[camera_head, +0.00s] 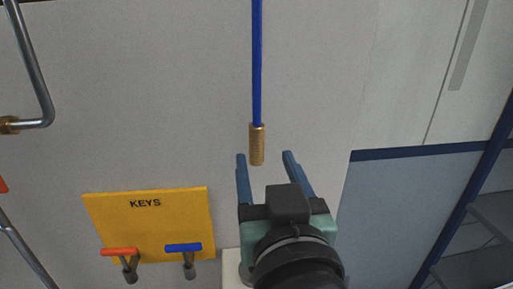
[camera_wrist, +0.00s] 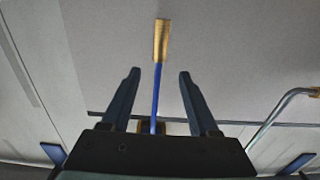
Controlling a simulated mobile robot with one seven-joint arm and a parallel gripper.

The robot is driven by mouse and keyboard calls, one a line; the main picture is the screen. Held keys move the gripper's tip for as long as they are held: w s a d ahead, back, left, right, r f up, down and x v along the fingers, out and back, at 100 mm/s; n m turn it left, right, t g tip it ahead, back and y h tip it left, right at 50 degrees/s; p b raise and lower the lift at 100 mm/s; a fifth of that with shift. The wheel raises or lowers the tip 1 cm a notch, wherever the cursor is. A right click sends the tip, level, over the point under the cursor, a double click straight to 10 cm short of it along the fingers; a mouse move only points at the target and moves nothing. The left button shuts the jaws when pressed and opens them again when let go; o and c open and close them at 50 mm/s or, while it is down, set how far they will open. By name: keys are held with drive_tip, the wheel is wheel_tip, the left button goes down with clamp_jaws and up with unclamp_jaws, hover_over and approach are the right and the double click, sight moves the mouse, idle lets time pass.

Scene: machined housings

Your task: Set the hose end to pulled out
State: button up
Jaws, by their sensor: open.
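The hose is a straight blue line (camera_head: 257,62) coming down from the top of the head view. Its brass hose end (camera_head: 257,145) is ribbed and hangs in front of the grey wall. My gripper (camera_head: 265,156) is open, with its two blue fingers pointing up towards the hose end and nothing visible held between them. In the wrist view the brass hose end (camera_wrist: 161,40) shows beyond the fingertips, and the blue hose (camera_wrist: 156,88) runs between the open fingers (camera_wrist: 159,73) in the picture. A brass fitting (camera_wrist: 152,127) is partly hidden behind my gripper body.
A yellow KEYS board (camera_head: 150,222) with a red-handled key (camera_head: 119,252) and a blue-handled key (camera_head: 183,247) is at lower left. A bent metal pipe (camera_head: 40,90) is at upper left. A blue-edged panel (camera_head: 390,215) and shelves (camera_head: 485,225) are at right.

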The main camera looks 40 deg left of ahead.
sight(257, 132)
drive_tip(key=p+x, duration=0.4)
drive_tip(key=x, duration=0.5)
drive_tip(key=shift+r, duration=0.15)
drive_tip(key=shift+x, duration=0.8)
clamp_jaws()
idle(0.4)
